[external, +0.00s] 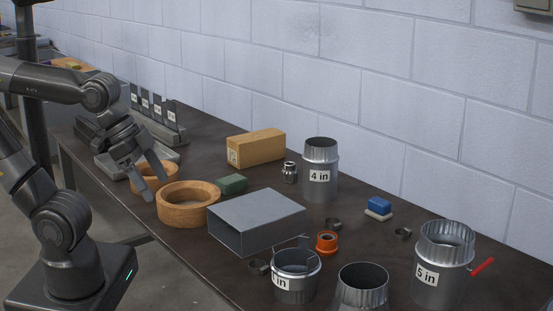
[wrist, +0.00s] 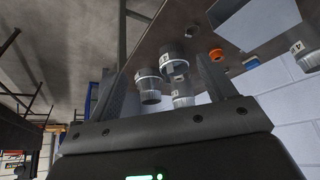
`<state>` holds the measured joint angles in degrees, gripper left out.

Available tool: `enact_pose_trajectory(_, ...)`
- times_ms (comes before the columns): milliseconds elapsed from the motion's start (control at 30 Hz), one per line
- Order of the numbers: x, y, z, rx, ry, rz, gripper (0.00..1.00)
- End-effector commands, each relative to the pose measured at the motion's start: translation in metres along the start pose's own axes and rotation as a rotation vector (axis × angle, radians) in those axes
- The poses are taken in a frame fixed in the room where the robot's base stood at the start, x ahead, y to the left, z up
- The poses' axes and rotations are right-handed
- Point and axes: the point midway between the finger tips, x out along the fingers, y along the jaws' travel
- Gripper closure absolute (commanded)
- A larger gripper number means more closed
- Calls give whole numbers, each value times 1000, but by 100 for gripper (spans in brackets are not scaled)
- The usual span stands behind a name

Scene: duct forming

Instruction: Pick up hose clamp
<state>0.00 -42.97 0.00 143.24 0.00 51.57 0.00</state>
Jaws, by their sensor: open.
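I cannot tell which is the task's clamp. My gripper (external: 155,186) is open and empty, above and beside the wooden bowls at the left, well away from the rings. In the wrist view its two fingers (wrist: 163,66) are spread, with ducts beyond.
A rectangular metal duct (external: 255,222), wooden bowl (external: 187,207), cardboard box (external: 256,147), tall 4 in duct (external: 320,172) and 5 in duct (external: 440,265) crowd the table (external: 365,262). An orange ring (external: 326,243) and blue block (external: 379,206) lie between. The wall runs behind.

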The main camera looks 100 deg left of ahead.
Motion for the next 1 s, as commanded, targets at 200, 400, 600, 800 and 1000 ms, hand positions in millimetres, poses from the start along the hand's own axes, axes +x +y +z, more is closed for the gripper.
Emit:
enact_pose_trajectory(200, 0, 0, 0, 0, 0, 0, 38)
enact_pose_trajectory(400, 0, 0, -1, -7, -1, 0, 38)
enact_pose_trajectory(600, 10, -5, -16, -208, -45, -6, 38)
enact_pose_trajectory(800, 33, -16, -45, -647, -128, -44, 38)
enact_pose_trajectory(1000, 65, -30, -72, -1102, -198, -124, 38)
